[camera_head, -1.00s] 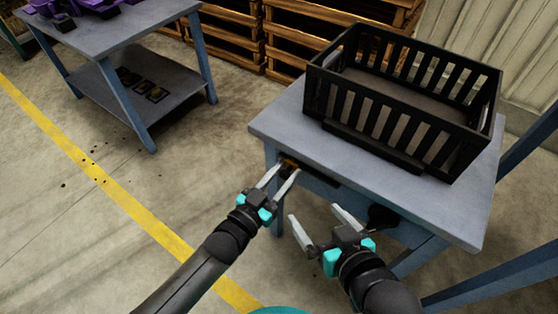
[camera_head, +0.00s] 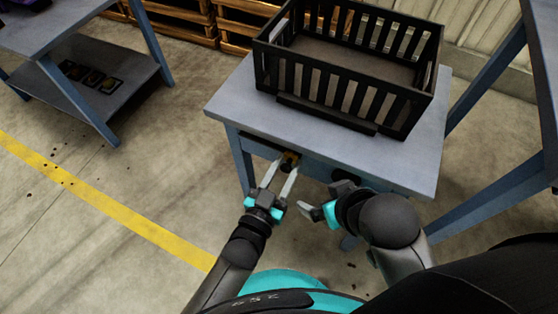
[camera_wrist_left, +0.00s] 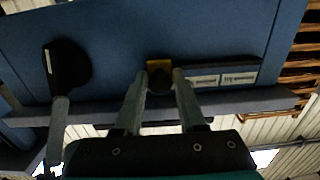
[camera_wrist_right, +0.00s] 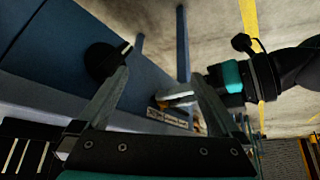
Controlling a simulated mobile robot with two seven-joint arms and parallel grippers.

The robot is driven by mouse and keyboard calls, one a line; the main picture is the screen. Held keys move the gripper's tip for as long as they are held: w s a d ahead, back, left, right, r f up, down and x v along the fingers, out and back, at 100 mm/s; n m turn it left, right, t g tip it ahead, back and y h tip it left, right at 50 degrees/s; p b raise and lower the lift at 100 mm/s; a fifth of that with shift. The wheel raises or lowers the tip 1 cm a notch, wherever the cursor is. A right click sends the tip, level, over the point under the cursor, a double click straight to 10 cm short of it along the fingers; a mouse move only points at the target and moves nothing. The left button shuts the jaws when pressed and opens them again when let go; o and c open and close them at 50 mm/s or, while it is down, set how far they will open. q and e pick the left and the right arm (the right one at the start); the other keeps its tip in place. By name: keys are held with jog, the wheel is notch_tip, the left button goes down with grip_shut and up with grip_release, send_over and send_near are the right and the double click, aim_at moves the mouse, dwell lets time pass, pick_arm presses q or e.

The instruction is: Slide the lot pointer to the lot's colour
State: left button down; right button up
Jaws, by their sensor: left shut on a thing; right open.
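The lot pointer (camera_head: 290,158), a yellow piece with a dark knob, sits on the front of the blue table. My left gripper (camera_head: 278,172) is shut on it; the fingertips flank the pointer (camera_wrist_left: 159,66) in the left wrist view. A dark strip with pale labels (camera_wrist_left: 222,78) runs to one side of the pointer, which is at the strip's end nearer a black round knob (camera_wrist_left: 66,66). The label markings are too small to read. My right gripper (camera_wrist_right: 160,85) is open and empty, with one finger close to the black knob (camera_wrist_right: 100,60).
A black slatted crate (camera_head: 330,105) stands on the table (camera_head: 225,105). Another table (camera_head: 40,35) at the left has several dark plates on its lower shelf (camera_head: 130,90). Wooden pallets (camera_head: 240,30) are behind. A blue post (camera_head: 490,75) rises at the right.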

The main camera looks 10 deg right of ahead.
aim_at(286, 171)
pick_arm(q)
jog(key=shift+s+d+f, duration=0.15)
jog(key=shift+s+d, duration=0.05)
jog(key=shift+s, duration=0.1)
jog(key=c, duration=0.7)
grip_release()
jog(key=shift+o, duration=0.3)
jog(key=shift+w, duration=0.1)
jog(key=shift+s+a, duration=0.4)
jog(key=shift+p+v, duration=0.7)
jog(key=shift+v, duration=0.35)
jog(key=p+v, duration=0.3)
jog(key=v, duration=0.9)
pick_arm(e)
notch_tip(286, 171, down, 8)
jog(key=s+d+g, duration=0.1)
jog(key=s+g, duration=0.1)
jog(key=shift+s+d+r+g+h, duration=0.2)
jog(key=shift+d+g+h, duration=0.1)
jog(key=shift+d+h, duration=0.1)
